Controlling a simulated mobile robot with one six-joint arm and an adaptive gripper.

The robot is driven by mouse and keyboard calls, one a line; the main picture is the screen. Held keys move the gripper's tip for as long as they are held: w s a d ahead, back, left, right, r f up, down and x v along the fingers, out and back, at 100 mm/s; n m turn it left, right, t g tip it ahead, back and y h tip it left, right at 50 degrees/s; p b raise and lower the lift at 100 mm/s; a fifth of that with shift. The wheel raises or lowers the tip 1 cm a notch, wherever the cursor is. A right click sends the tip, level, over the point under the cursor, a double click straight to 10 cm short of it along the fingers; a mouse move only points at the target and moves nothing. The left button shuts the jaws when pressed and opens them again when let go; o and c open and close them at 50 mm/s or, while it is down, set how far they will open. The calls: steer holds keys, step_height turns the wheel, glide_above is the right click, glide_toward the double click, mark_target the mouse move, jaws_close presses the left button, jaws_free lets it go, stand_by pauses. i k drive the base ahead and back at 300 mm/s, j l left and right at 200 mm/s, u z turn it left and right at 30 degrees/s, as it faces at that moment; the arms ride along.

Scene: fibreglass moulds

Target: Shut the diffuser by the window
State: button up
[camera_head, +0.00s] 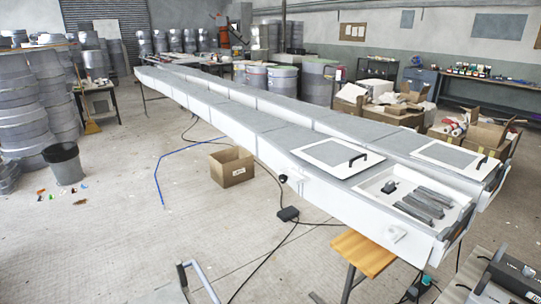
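Two long white housings with grey tops run side by side from the far left to the near right. On the nearer one, a white-framed grey panel (326,151) with a black handle lies on top, beside an open white bay (376,184). Several dark grey strips (425,203) and a small black part (390,187) lie in the bay. A similar framed panel (447,157) with a black handle lies at the near end of the farther housing (405,135). I cannot tell which panel is the diffuser named; no window is plain in view. My gripper is not in view.
A wooden stool (364,254) stands beneath the near end. A cardboard box (231,165), black cables and a blue hose (160,180) lie on the floor. A black bin (64,163) stands left. Cartons (485,132) crowd the right. The left-centre floor is mostly clear.

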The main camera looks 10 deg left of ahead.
mark_target(340, 159)
steer(key=i+j, duration=0.1)
steer(key=i, duration=0.6)
steer(key=i+j, duration=0.15)
steer(key=i, duration=0.6)
steer(key=i+j, duration=0.1)
steer(key=i, duration=0.6)
steer(key=j+u, duration=0.05)
